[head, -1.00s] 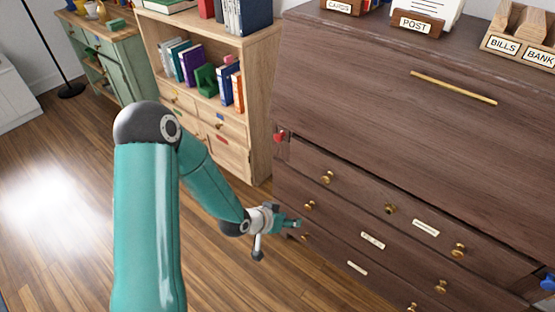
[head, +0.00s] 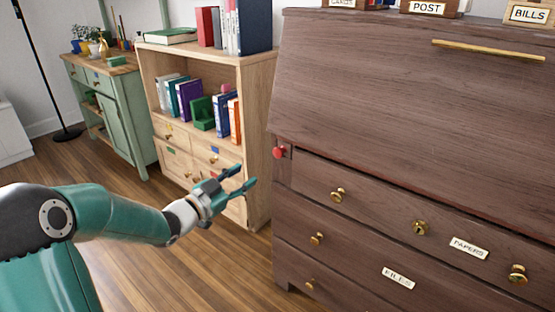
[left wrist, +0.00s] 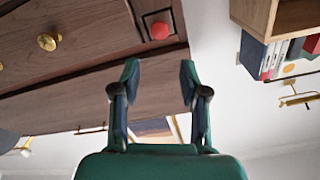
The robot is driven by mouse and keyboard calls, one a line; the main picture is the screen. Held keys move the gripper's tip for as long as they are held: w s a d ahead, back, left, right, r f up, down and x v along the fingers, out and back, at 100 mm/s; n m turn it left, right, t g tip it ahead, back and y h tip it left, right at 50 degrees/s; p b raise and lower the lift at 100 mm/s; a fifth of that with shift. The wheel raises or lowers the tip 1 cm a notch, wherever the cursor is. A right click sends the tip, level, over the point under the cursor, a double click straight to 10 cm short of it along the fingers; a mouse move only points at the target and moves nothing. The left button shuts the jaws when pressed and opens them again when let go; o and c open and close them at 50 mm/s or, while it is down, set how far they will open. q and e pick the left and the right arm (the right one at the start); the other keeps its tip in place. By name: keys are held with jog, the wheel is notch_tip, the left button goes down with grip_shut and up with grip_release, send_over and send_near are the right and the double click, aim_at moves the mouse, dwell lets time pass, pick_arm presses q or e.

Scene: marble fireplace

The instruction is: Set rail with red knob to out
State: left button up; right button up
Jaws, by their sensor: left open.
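The red knob (head: 279,153) sits on the end of a narrow rail (head: 283,165) at the left front edge of the dark wooden desk (head: 400,120), just below the slanted lid. The rail end looks about level with the desk front. My left gripper (head: 248,176) is open and empty, a little left of the knob and slightly lower in the head view, apart from it. In the left wrist view the red knob (left wrist: 159,30) is beyond the open fingers (left wrist: 158,85), near the top middle. My right gripper is not in view.
Brass drawer knobs (head: 338,194) stick out from the drawers below the lid. A light wooden bookcase (head: 259,140) stands left of the desk, behind my gripper. A green cabinet (head: 122,115) stands farther left. Wooden floor (head: 215,265) is clear in front.

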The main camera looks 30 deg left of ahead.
aim_at(276, 155)
pick_arm(q)
jog(key=w, duration=0.4)
jog(key=w+b, duration=0.1)
jog(key=w, duration=0.4)
jog(key=w+d, duration=0.1)
jog(key=w, duration=0.4)
jog(key=shift+w+d+b, duration=0.1)
jog(key=shift+b, duration=0.3)
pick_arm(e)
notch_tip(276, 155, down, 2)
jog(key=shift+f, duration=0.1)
